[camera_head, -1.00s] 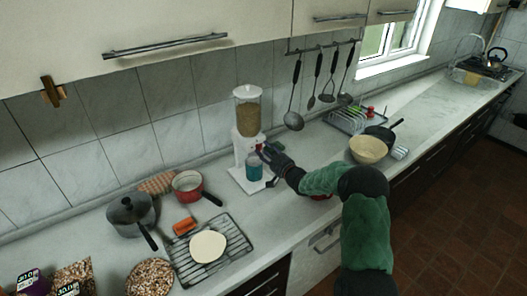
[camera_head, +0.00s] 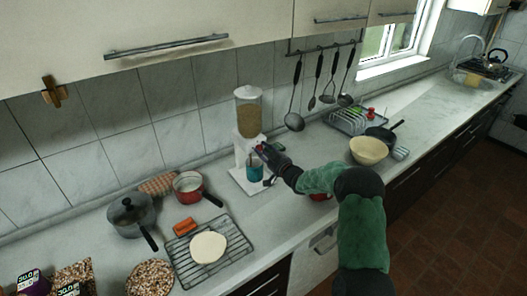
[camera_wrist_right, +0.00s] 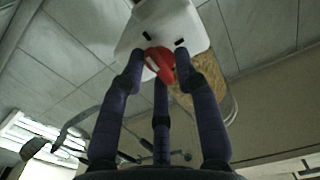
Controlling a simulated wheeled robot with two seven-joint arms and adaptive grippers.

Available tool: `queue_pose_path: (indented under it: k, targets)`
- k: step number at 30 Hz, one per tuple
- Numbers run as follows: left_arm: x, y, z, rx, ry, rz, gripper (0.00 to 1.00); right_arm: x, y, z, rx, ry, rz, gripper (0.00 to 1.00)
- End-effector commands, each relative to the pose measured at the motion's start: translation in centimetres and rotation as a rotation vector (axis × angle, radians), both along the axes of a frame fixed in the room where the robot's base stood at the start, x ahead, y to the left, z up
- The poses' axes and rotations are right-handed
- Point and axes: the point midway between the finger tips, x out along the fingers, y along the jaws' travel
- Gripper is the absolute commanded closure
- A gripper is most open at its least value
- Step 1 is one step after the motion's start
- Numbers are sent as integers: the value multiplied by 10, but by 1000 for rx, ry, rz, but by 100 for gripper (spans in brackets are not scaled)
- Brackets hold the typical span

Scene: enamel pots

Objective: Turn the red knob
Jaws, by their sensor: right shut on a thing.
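The red knob (camera_wrist_right: 158,62) sits on the front of the white dispenser (camera_wrist_right: 178,25) in the right wrist view. It shows tilted between the fingers of my right gripper (camera_wrist_right: 160,72), which are closed on it. In the head view the dispenser (camera_head: 243,150) stands against the tiled wall, with a clear hopper of grain (camera_head: 248,115) on top. My right gripper (camera_head: 265,152) reaches its front from the right and mostly hides the knob there. A blue-green cup (camera_head: 254,171) stands on the dispenser's base below the gripper. My left gripper is not in view.
A red saucepan (camera_head: 189,188), a grey lidded pot (camera_head: 130,214) and a wire rack (camera_head: 190,268) with a round flat piece (camera_head: 208,247) stand to the left. A cream bowl (camera_head: 369,150) and a dish rack (camera_head: 345,122) are to the right. Ladles hang behind.

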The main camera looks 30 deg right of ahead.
Motion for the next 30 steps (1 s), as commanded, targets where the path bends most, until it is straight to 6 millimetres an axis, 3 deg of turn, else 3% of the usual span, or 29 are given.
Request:
queue_pose_path:
  k: [8, 30]
  targets:
    - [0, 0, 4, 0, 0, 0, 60, 0, -4, 1, 153, 10, -6, 100]
    - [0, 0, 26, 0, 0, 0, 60, -1, -5, -3, 846, 66, -9, 100]
